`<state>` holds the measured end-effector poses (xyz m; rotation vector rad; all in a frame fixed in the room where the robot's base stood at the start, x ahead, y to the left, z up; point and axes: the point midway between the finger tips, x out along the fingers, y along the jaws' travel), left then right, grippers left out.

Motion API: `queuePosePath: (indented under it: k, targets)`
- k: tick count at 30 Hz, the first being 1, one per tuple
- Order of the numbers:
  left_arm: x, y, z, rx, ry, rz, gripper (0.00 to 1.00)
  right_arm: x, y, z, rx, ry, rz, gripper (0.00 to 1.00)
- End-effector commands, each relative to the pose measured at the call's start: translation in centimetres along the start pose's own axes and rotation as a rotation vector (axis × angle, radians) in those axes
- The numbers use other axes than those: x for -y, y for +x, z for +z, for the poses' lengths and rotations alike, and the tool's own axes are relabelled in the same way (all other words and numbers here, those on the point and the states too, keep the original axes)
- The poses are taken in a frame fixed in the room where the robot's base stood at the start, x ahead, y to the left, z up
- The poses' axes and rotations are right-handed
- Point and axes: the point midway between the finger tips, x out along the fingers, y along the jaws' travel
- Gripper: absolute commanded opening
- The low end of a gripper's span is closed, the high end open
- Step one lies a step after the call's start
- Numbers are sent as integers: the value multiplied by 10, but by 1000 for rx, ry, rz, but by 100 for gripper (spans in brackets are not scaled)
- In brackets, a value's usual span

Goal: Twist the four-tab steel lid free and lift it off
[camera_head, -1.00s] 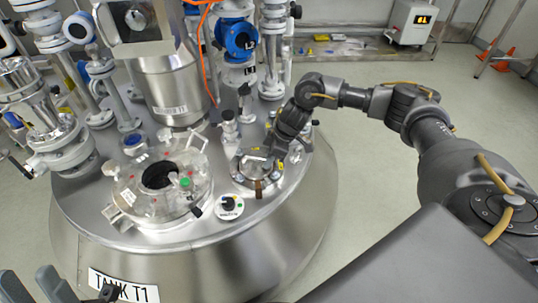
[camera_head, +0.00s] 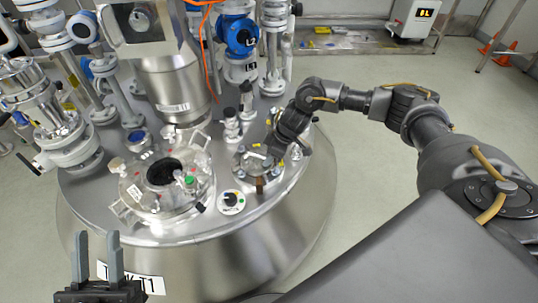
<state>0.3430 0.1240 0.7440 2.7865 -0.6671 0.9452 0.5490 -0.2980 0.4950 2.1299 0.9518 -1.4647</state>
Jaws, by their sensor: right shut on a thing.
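The round steel lid (camera_head: 252,167) sits on its port on the right part of the tank top, with clamp-like tabs around its rim. My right gripper (camera_head: 272,149) reaches over the lid's far right side and is shut on part of it. The arm hides that side, so the exact grip cannot be seen. A brown tab (camera_head: 260,185) shows at the lid's front edge. My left gripper (camera_head: 100,257) is at the bottom left, in front of the tank label, with two upright fingers apart and nothing between them.
A small round dial (camera_head: 231,202) is just in front of the lid. Valves and pipes, including a blue instrument (camera_head: 240,37), stand behind. The tank's label (camera_head: 140,281) is partly covered by my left gripper.

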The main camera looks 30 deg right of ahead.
Motion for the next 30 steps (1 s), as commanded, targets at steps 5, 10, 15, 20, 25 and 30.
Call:
queuePosePath:
  k: [5, 10, 15, 20, 25, 30]
  targets:
    - [-6, 1, 8, 90, -8, 18, 36, 2, -1, 0, 0, 23, 8, 0]
    - [-12, 0, 17, 179, -14, 33, 36, 3, -1, -1, -3, 45, 17, 0]
    - [-17, -4, 26, 259, -19, 50, 36, 4, -1, 0, -4, 66, 26, 0]
    - [-20, -6, 31, 297, -21, 57, 36, 4, 0, 0, -4, 75, 30, 0]
    - [-20, -6, 31, 301, -21, 58, 36, 4, 0, 0, -5, 76, 31, 0]
    - [-19, -6, 32, 310, -19, 56, 36, 4, 0, 0, -5, 76, 31, 0]
